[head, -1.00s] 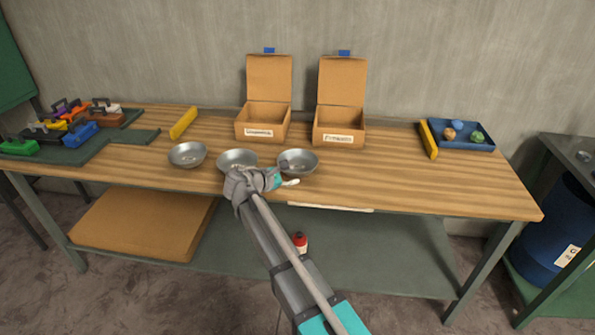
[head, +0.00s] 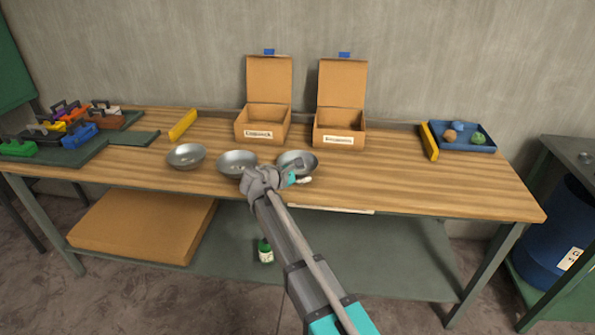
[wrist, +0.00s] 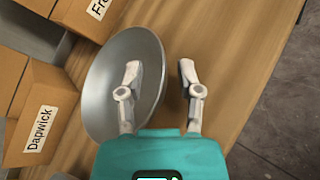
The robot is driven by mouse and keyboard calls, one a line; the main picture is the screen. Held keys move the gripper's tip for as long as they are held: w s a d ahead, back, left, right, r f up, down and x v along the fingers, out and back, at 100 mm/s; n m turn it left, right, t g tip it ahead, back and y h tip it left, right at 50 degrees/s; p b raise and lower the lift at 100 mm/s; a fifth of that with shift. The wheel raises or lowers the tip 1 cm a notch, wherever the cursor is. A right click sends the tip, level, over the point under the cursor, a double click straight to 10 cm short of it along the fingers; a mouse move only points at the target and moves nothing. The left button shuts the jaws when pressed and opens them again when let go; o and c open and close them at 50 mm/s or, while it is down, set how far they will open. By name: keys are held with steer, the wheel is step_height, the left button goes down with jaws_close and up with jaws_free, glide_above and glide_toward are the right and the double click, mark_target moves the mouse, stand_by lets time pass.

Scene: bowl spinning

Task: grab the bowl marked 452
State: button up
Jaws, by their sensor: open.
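Three shallow grey metal bowls stand in a row near the front edge of the table: a left bowl (head: 186,156), a middle bowl (head: 236,163) and a right bowl (head: 290,159). I can read no number on any of them. My gripper (head: 302,173) is at the right bowl, which it partly covers. In the wrist view my gripper (wrist: 160,70) is open and empty. Its left finger is over the inside of a bowl (wrist: 105,85) and its right finger is outside the rim, over the wood. I cannot tell whether either finger touches the bowl.
Two open cardboard boxes, left (head: 262,122) and right (head: 339,128), stand behind the bowls; one label reads "Dapwick" in the wrist view. A blue tray (head: 483,148) with small balls is at right. Toolboxes (head: 82,133) are at left. The table's right front is clear.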

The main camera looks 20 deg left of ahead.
steer(key=shift+x, duration=0.95)
jaws_close()
